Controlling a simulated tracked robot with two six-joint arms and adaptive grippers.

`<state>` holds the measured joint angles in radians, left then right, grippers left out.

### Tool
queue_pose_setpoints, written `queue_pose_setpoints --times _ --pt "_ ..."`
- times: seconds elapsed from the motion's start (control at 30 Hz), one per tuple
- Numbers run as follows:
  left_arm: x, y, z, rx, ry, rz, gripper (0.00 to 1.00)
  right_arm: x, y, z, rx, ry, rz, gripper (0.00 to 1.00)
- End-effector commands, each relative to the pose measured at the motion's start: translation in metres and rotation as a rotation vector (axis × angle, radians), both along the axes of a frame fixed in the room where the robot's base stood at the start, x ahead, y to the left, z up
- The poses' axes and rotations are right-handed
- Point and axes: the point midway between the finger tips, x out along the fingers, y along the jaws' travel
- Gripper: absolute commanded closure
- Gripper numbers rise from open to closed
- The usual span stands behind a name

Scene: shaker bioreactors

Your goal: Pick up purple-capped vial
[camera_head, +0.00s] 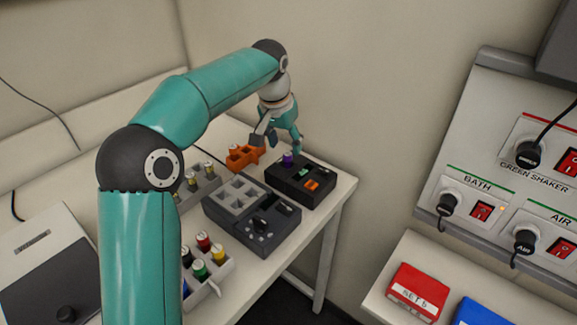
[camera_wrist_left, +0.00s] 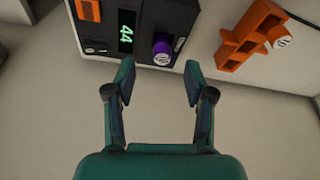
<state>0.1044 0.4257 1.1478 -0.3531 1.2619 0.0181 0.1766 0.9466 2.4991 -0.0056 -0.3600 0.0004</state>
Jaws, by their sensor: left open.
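The purple-capped vial (camera_head: 287,159) stands in the black device (camera_head: 318,191) with a green display and orange switches, at the far end of the table. In the left wrist view the purple cap (camera_wrist_left: 162,47) is at the top, ahead of the fingertips and roughly between their lines. My left gripper (camera_head: 279,143) is open and empty, close above and behind the vial in the head view. Its fingers (camera_wrist_left: 158,82) are spread apart and do not touch the cap. The vial's body is mostly hidden in the device. My right gripper is not in view.
An orange holder (camera_head: 243,157) stands beside the black device; it also shows in the left wrist view (camera_wrist_left: 251,35). A grey shaker (camera_head: 252,222) and a rack of several coloured-cap vials (camera_head: 222,268) stand nearer. A wall panel (camera_head: 505,165) is at right.

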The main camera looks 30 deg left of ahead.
Motion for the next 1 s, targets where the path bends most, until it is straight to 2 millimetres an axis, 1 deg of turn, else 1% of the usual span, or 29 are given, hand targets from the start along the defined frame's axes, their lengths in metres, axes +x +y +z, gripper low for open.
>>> queue_pose_setpoints --times 0.03,0.17,0.27,0.4,0.53,0.63,0.83,0.97,1.0 --pt "0.001 0.0 -0.005 0.0 0.001 0.0 0.46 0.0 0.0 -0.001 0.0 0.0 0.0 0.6" --pt "0.003 0.001 -0.01 0.0 0.001 0.0 0.46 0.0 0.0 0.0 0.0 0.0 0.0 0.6" --pt "0.007 0.002 -0.018 0.0 0.002 0.001 0.46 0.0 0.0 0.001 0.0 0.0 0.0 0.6" --pt "0.016 0.006 -0.036 0.0 0.005 0.002 0.46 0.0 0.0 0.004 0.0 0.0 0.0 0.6" --pt "0.02 0.006 -0.051 -0.001 0.002 0.002 0.46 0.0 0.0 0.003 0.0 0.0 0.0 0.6" --pt "0.021 0.007 -0.056 -0.001 0.001 0.003 0.46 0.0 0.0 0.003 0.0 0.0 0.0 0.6" --pt "0.021 0.007 -0.056 0.0 0.0 0.003 0.46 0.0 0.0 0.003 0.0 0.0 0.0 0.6" --pt "0.02 0.007 -0.056 0.0 0.0 0.004 0.68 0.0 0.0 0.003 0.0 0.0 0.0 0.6" --pt "0.02 0.007 -0.056 0.0 0.0 0.004 0.75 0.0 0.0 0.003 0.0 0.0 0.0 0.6"
